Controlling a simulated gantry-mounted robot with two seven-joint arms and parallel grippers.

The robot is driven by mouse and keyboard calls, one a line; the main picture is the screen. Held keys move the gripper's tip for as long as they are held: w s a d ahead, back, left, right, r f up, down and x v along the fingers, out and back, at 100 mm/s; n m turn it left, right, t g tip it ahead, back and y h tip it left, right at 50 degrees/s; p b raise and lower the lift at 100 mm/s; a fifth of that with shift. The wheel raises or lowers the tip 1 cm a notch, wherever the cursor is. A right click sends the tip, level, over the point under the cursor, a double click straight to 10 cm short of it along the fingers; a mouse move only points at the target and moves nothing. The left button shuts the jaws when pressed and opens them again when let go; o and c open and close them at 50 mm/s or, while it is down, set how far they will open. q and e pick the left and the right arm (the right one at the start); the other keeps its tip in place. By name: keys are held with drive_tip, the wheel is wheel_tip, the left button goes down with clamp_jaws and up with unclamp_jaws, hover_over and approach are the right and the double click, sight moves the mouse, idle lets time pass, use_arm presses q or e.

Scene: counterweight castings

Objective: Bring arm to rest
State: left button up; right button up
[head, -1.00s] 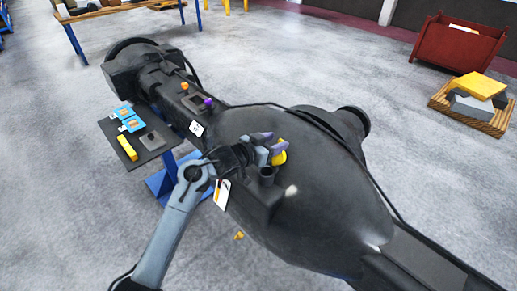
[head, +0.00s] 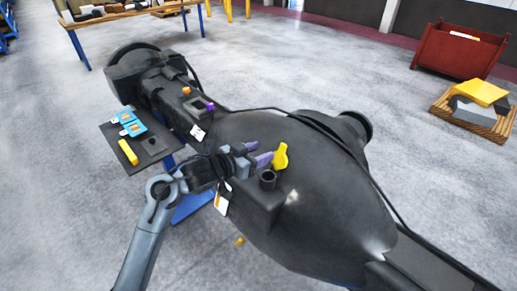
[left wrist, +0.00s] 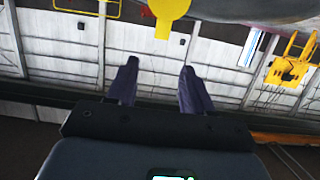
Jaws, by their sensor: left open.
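My left gripper (head: 262,155) is open, with two purple fingers, above the large black casting (head: 320,190) in the head view. Its fingers also show apart and empty in the left wrist view (left wrist: 158,85). A yellow tag-like piece (head: 281,156) stands on the casting just beyond the fingertips, apart from them. A yellow piece with a round head also shows at the top of the left wrist view (left wrist: 168,10). My right gripper is in neither view.
A dark tray (head: 122,130) with blue-and-white cards and a yellow item (head: 128,152) is left of the casting. A black socket (head: 267,180) stands up near the gripper. A red bin (head: 458,50) and a pallet (head: 470,118) with blocks stand at right. A cable crosses the casting.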

use_arm(q)
drive_tip(key=shift+f, duration=0.1)
drive_tip(key=s+a+f+n+g+y+p, duration=0.1)
drive_tip(key=s+a+f+n+y+p, duration=0.2)
drive_tip(key=s+a+f, duration=0.45)
drive_tip(key=s+a+f+n+y+p, duration=0.1)
drive_tip(key=s+a+f+n+y, duration=0.1)
drive_tip(key=s+a+f+y, duration=0.55)
drive_tip(key=s+a+f+n+g+p, duration=0.1)
drive_tip(key=s+a+g, duration=0.2)
drive_tip(key=s, duration=1)
drive_tip(key=s+a+f+n+g+p, duration=0.1)
drive_tip(key=s+a+f+g, duration=0.1)
drive_tip(key=s, duration=1.1)
drive_tip(key=shift+s+a+f+g+p, duration=0.2)
drive_tip(key=shift+a+f+g+p, duration=0.15)
drive_tip(key=shift+a, duration=0.25)
drive_tip(key=shift+r, duration=0.1)
